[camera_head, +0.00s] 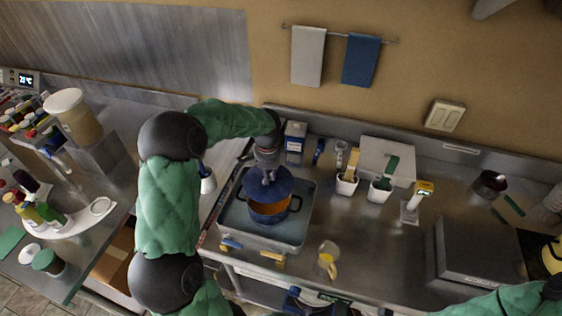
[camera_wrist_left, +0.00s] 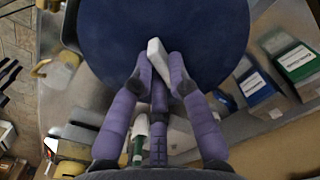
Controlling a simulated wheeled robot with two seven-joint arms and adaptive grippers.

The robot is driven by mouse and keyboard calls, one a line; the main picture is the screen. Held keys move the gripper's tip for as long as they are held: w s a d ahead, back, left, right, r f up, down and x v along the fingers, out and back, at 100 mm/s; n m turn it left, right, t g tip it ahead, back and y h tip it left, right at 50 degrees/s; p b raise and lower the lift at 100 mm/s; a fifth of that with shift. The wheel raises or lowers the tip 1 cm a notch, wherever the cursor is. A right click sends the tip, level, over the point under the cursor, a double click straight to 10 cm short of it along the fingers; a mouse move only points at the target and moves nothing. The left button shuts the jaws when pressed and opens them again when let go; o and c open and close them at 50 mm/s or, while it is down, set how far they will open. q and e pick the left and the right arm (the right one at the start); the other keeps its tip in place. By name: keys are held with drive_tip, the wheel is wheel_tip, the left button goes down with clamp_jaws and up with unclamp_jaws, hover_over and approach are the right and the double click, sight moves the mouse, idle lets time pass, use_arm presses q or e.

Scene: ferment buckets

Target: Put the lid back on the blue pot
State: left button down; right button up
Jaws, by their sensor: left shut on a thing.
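The blue pot (camera_head: 270,214) stands on a tray on the counter in the head view. It has two dark side handles and an orange inside that shows at its front. The round blue lid (camera_head: 283,183) is above the pot's far part and looks tilted, leaving the front of the opening uncovered. My left gripper (camera_head: 268,177) is above the lid. In the left wrist view the gripper (camera_wrist_left: 160,72) is shut on the pale handle of the lid (camera_wrist_left: 200,35). Whether the lid touches the rim cannot be told.
The grey tray (camera_head: 240,232) surrounds the pot. A yellow-filled mug (camera_head: 327,258) stands to its front right. A blue-and-white carton (camera_head: 295,140) and white cups of tools (camera_head: 347,184) stand behind and to the right. Bare counter lies right of the mug.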

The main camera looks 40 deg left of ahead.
use_arm(q)
drive_tip(key=shift+s, duration=0.1)
drive_tip(key=shift+f+b, duration=1.6)
drive_tip(key=shift+f, duration=0.65)
drive_tip(key=shift+f+b, duration=0.5)
drive_tip(key=shift+f, duration=0.4)
drive_tip(key=shift+f, duration=0.1)
drive_tip(key=c, duration=1.1)
unclamp_jaws()
drive_tip(key=o, duration=0.5)
drive_tip(key=shift+c, duration=0.2)
